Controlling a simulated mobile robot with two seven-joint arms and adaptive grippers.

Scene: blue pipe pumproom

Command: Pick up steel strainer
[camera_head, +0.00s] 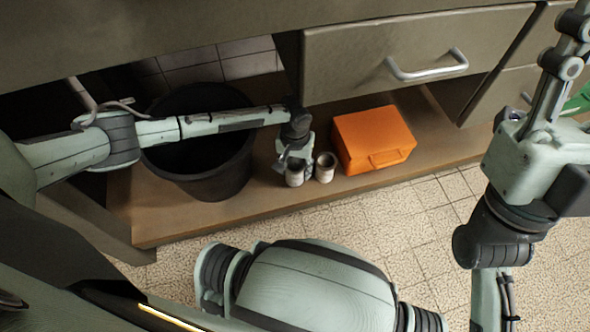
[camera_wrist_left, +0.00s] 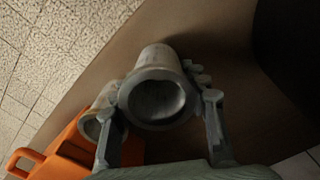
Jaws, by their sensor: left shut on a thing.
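A grey metal cup-shaped piece, which I take as the steel strainer (camera_head: 295,177), stands at the front of the cabinet's bottom shelf. In the left wrist view the strainer (camera_wrist_left: 155,92) sits between my fingers with its round hollow end facing the camera. My left gripper (camera_head: 294,160) reaches down over it from above and is shut on it; the left wrist view shows the gripper (camera_wrist_left: 160,125) with a finger on each side. I cannot tell if the strainer touches the shelf. My right gripper (camera_head: 572,40) points up at the right edge, partly cut off, its opening unclear.
A similar grey cup (camera_head: 325,168) stands close to the strainer's right. An orange case (camera_head: 372,136) lies further right, and a black bucket (camera_head: 215,180) stands to the left. A drawer (camera_head: 420,50) overhangs the shelf (camera_head: 235,218). The tiled floor (camera_head: 400,225) in front is clear.

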